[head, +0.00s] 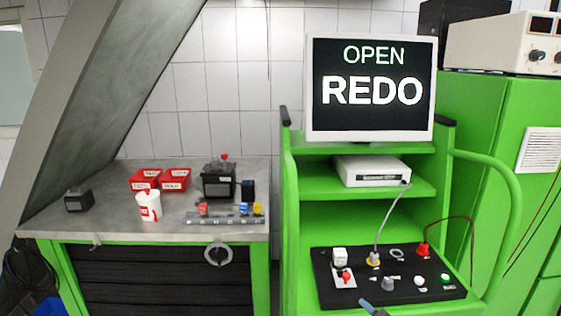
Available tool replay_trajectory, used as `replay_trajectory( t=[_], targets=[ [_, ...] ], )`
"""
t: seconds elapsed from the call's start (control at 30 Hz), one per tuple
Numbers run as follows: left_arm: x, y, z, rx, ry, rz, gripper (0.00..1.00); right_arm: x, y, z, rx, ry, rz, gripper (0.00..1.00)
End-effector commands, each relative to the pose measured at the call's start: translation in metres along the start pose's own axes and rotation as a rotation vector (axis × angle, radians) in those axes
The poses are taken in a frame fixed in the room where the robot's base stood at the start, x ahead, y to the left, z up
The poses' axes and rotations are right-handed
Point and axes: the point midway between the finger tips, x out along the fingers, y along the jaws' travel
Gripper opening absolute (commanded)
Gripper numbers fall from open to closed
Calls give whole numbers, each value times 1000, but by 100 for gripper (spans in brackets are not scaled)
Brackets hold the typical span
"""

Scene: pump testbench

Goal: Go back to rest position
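Neither of my grippers can be made out in the head view. A small blue-grey piece (368,306) with a dark end shows at the bottom edge, over the front of the black panel; I cannot tell what it is. The screen (370,88) on the green cart reads "OPEN" and "REDO".
A grey workbench (110,207) at left holds two red bins (146,179), a white cup (148,206), a black box (219,182) and a rack (225,220) with coloured parts. A white device (370,170) sits on the cart's middle shelf. A slanted grey panel (95,100) rises at left.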

Motion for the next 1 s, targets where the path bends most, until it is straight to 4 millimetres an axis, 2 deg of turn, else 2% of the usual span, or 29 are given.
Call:
replay_trajectory(
  t=[0.03, 0.2, 0.27, 0.4, 0.5, 0.6, 0.7, 0.8, 1.0],
  targets=[
    [0, 0, 0, 0, 0, 0, 43, -10, -6, 20, 110, -25, 19, 47],
    [0, 0, 0, 0, 1, 0, 43, -49, -19, 79, 378, -113, 98, 47],
    [0, 0, 0, 0, 1, 0, 43, -66, -27, 102, 436, -158, 127, 47],
    [1, 0, 0, 0, 1, 0, 43, -113, -50, 154, 542, -289, 187, 47],
    [1, 0, 0, 0, 2, 0, 43, -145, -67, 179, 594, -370, 216, 47],
    [1, 0, 0, 0, 2, 0, 43, -169, -84, 194, 627, -426, 226, 47],
    [1, 0, 0, 0, 2, 0, 43, -182, -96, 200, 643, -458, 224, 47],
    [1, 0, 0, 0, 2, 0, 43, -189, -100, 204, 645, -472, 221, 47],
    [1, 0, 0, 0, 3, 0, 43, -189, -100, 204, 645, -474, 220, 47]
  ],
)
